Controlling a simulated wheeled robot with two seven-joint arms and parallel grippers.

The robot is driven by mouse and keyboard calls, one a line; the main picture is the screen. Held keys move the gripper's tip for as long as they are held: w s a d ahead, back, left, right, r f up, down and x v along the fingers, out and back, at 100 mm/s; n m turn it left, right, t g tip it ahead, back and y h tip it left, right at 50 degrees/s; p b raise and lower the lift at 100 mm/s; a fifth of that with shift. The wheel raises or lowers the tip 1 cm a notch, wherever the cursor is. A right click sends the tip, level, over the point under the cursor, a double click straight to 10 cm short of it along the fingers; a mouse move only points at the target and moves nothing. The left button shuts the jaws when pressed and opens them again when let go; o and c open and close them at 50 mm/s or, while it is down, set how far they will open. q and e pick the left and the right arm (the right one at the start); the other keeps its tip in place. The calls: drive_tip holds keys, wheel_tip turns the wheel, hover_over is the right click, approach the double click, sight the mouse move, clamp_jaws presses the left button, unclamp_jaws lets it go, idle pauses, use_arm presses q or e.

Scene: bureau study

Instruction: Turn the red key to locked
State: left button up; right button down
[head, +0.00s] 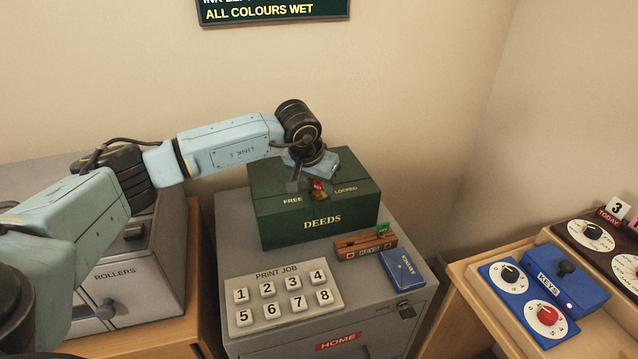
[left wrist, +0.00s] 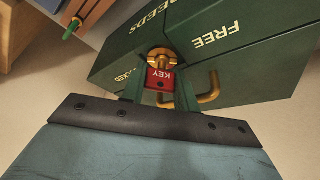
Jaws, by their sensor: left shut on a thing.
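The green DEEDS box (head: 286,221) stands on the grey cabinet, with FREE at the left and LOCKED at the right on its face. The red key (head: 317,185) sits in the brass lock (head: 320,196) between those two words. My left gripper (head: 313,184) reaches over the box from above and is shut on the red key. In the left wrist view the key's red tag (left wrist: 160,78) lies between the two fingers, beside the brass lock (left wrist: 160,57). The fingers partly hide the key, and its exact angle is hard to tell. My right gripper is out of view.
A wooden stamp rack (head: 352,252) and a blue booklet (head: 402,268) lie close in front of the box. A PRINT JOB keypad (head: 283,298) is at the front left. Blue dial panels (head: 506,277) stand on a desk at right. A wall is behind the box.

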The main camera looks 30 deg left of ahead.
use_arm(q)
drive_tip(key=shift+m, duration=0.7)
drive_tip(key=o, duration=1.1)
drive_tip(key=p+v, duration=0.1)
drive_tip(key=v, duration=1.2)
drive_tip(key=shift+s+a+r+p, duration=0.1)
drive_tip(key=shift+a+r+p, duration=0.1)
drive_tip(key=shift+p, duration=0.2)
